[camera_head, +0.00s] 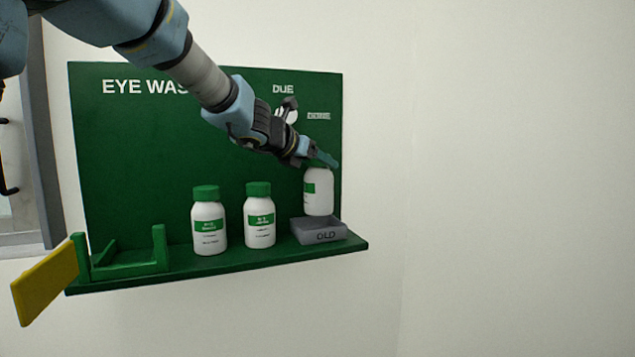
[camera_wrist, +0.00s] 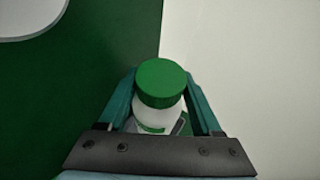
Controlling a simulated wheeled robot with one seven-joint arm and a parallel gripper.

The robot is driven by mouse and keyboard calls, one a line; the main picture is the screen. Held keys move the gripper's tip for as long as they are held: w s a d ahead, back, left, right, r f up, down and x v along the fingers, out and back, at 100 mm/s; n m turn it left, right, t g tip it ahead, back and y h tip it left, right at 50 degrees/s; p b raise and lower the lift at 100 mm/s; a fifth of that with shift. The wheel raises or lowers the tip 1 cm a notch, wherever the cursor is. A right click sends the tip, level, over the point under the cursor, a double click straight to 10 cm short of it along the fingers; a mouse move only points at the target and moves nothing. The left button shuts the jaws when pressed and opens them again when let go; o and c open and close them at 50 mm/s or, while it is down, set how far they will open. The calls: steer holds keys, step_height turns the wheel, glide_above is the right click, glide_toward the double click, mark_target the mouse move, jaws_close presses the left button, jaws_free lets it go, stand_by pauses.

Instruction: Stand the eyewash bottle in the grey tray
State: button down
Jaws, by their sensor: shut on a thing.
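The held eyewash bottle (camera_head: 318,192) is white with a green label, upright, at the right end of the shelf. It is at the grey tray (camera_head: 320,235) marked OLD; its base is at or just above the tray's rim, and I cannot tell whether it touches the floor of the tray. My gripper (camera_head: 322,160) is shut on this bottle near its top. In the wrist view the green cap (camera_wrist: 161,83) sits between the two teal fingers of my gripper (camera_wrist: 162,108). The bottle's lower part is mostly hidden there.
Two more white bottles with green caps stand on the green shelf (camera_head: 185,275), one left (camera_head: 209,228) and one nearer the tray (camera_head: 260,222). An empty green holder (camera_head: 125,262) with a yellow flap (camera_head: 45,285) is at the left. The green EYE WASH board (camera_head: 150,140) rises behind.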

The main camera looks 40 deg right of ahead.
mark_target(316, 182)
step_height(316, 182, down, 4)
steer(key=shift+f+b, duration=0.15)
steer(key=shift+b, duration=0.75)
steer(key=shift+w+f, duration=0.25)
steer(key=shift+f, duration=0.2)
steer(key=shift+f, duration=0.1)
steer(key=shift+c, duration=1.8)
jaws_free()
steer(key=shift+a+r, duration=0.15)
steer(key=shift+r, duration=0.05)
steer(key=v, duration=1.1)
steer(key=shift+a, duration=0.3)
steer(key=shift+s, duration=0.15)
